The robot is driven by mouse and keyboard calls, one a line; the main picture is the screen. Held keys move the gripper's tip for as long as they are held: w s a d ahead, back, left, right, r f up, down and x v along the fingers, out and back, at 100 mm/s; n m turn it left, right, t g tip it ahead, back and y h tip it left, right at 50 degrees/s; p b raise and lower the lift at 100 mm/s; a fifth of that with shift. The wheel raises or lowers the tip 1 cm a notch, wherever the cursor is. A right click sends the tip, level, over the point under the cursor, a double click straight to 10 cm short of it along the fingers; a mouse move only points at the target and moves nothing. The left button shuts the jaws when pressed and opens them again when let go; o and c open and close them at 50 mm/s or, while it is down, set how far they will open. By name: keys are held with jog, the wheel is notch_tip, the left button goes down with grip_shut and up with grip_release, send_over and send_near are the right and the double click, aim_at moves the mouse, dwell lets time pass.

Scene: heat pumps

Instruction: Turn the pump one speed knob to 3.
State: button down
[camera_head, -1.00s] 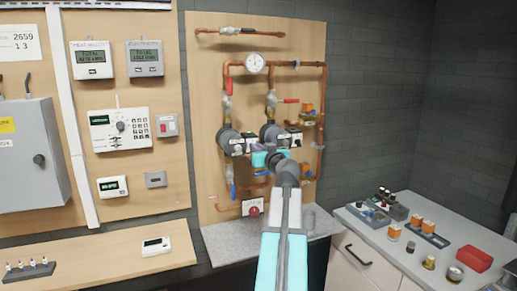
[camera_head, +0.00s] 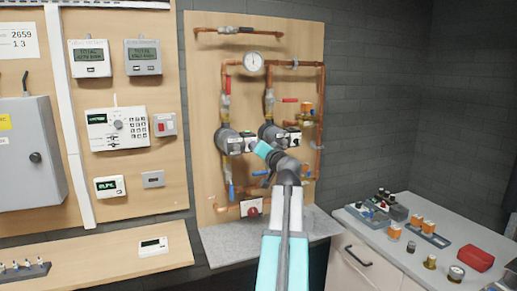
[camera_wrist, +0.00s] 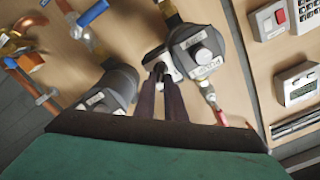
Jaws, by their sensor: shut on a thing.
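Pump one is the left grey pump (camera_head: 228,138) on the wooden board; it also shows at the upper right in the wrist view (camera_wrist: 197,48), with a white label. Its small white control box (camera_head: 250,143) sits to its right, and shows beyond my fingertips in the wrist view. My gripper (camera_wrist: 160,68) has its two dark fingers close together at this box, shut on the speed knob. The fingers mostly hide the knob, and its setting cannot be read. In the head view, my turquoise wrist part covers the area just below the box.
The second pump (camera_head: 271,134) stands close on the right; it also shows at left in the wrist view (camera_wrist: 112,90). Copper pipes (camera_head: 323,105), a red-handled valve (camera_head: 290,100) and blue levers surround the pumps. A grey ledge (camera_head: 225,240) lies below.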

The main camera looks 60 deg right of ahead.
jog(key=shift+s+d+f+m, duration=0.1)
jog(key=shift+s+f+m, duration=0.1)
jog(key=shift+m, duration=0.3)
jog(key=c, duration=1.8)
grip_release()
jog(key=shift+s+r, duration=0.1)
jog(key=b+v, duration=0.2)
jog(key=v, duration=1.1)
jog(key=shift+s+a+b, duration=0.2)
jog(key=shift+a+b, duration=0.15)
jog(key=shift+b, duration=0.05)
